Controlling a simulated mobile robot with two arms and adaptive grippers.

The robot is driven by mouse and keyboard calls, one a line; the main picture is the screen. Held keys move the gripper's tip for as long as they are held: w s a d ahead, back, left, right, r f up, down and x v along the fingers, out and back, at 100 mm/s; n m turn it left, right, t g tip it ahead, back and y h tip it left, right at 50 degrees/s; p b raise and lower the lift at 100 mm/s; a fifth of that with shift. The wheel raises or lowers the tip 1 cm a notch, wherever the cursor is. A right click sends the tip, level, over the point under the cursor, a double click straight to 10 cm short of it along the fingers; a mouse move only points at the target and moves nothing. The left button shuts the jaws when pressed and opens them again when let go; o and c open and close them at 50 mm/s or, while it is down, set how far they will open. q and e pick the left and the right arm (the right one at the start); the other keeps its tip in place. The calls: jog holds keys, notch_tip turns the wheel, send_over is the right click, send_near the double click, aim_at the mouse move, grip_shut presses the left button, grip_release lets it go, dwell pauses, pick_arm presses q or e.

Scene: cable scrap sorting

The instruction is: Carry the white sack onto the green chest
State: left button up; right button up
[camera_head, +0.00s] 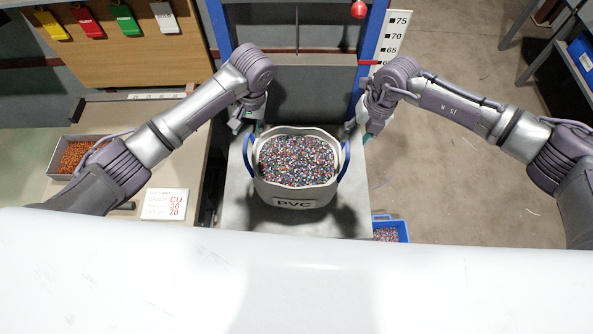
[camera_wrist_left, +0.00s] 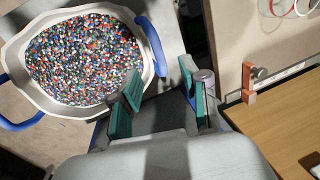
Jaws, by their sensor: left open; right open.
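The white sack (camera_head: 296,190) stands upright on a grey surface, filled with multicoloured granules and labelled PVC. It has a blue loop handle on each side. In the left wrist view the sack (camera_wrist_left: 145,85) is at upper left, its near blue handle (camera_wrist_left: 152,45) just beyond my fingers. My left gripper (camera_head: 243,124) is open at the sack's upper left; its teal-padded fingers (camera_wrist_left: 161,75) show nothing between them. My right gripper (camera_head: 361,131) is at the sack's upper right, near the right handle (camera_head: 345,160), and seems empty. I see no green chest in either view.
A bench on the left bears a box of copper-coloured granules (camera_head: 64,155) and a sign (camera_head: 165,204). A blue bin (camera_head: 391,226) stands right of the grey surface (camera_head: 235,205). A blue-posted frame stands behind the sack. The floor (camera_head: 450,180) at right is mostly clear.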

aim_at(246, 139)
pick_arm(q)
jog(key=f, duration=0.3)
jog(key=a+f, duration=0.1)
jog(key=f, duration=0.3)
jog(key=shift+a, duration=0.2)
pick_arm(e)
jog(key=f, duration=0.2)
jog(key=a+f, duration=0.1)
jog(key=f, duration=0.4)
jog(key=shift+a, duration=0.25)
pick_arm(q)
grip_shut()
pick_arm(e)
grip_shut()
pick_arm(q)
jog(key=shift+w+r, duration=0.1)
pick_arm(e)
jog(key=shift+r, duration=0.1)
